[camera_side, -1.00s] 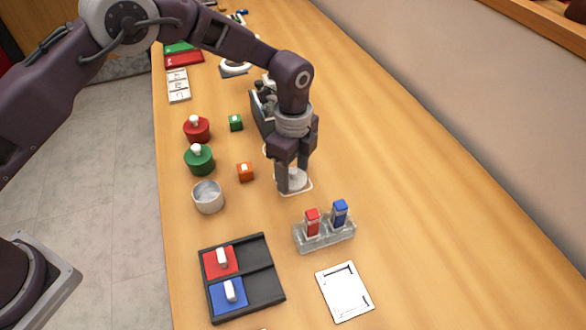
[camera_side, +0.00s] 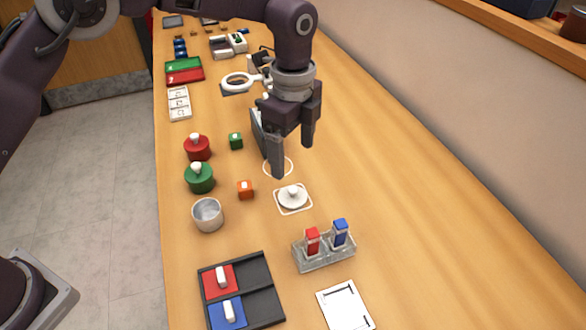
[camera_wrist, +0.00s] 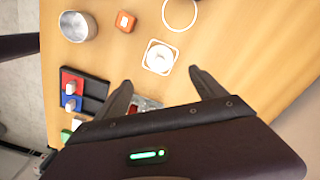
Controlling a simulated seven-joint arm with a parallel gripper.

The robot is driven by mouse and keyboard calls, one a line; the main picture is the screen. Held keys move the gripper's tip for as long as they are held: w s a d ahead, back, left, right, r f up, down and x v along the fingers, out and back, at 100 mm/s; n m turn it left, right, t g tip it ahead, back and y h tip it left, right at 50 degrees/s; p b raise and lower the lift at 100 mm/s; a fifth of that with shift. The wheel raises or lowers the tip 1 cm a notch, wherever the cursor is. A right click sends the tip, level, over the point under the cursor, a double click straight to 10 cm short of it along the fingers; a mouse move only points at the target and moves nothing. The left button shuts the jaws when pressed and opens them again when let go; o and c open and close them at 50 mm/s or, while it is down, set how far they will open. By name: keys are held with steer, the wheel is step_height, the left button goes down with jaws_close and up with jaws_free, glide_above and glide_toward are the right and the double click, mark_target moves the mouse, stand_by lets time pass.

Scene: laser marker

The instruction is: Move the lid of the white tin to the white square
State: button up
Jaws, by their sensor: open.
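The white lid (camera_side: 292,196) with its knob lies flat on the white square (camera_side: 280,211) on the table. In the wrist view the lid (camera_wrist: 159,57) also sits inside the square's outline. The white tin (camera_side: 208,215) stands open, without a lid, to the left of the square. My gripper (camera_side: 293,160) is open and empty, raised above the table behind the lid and apart from it. A white circle outline (camera_side: 290,168) on the table shows partly behind a finger.
Red (camera_side: 197,148) and green (camera_side: 199,179) lidded tins stand at the left, with green (camera_side: 235,141) and orange (camera_side: 245,189) blocks beside them. A clear holder (camera_side: 324,252) with red and blue pieces stands in front. The table's right side is clear.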

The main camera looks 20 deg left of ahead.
steer(key=shift+r, duration=0.4)
steer(key=s+a+r+n+t, duration=0.2)
steer(key=s+a+r+n, duration=0.3)
steer(key=s+a+r, duration=0.3)
steer(key=s+a+r+n+t, duration=0.1)
steer(key=s+a+r+n, duration=0.45)
steer(key=r, duration=0.35)
steer(key=s+a+f+n+t, duration=0.1)
steer(key=s+a+n, duration=0.2)
steer(key=s, duration=0.5)
steer(key=s+a+f+n+t, duration=0.1)
steer(key=s+a+n, duration=0.3)
steer(key=s+n, duration=0.2)
steer(key=shift+s+f+t, duration=0.3)
steer(key=shift+s+f, duration=0.1)
steer(key=shift+s, duration=0.8)
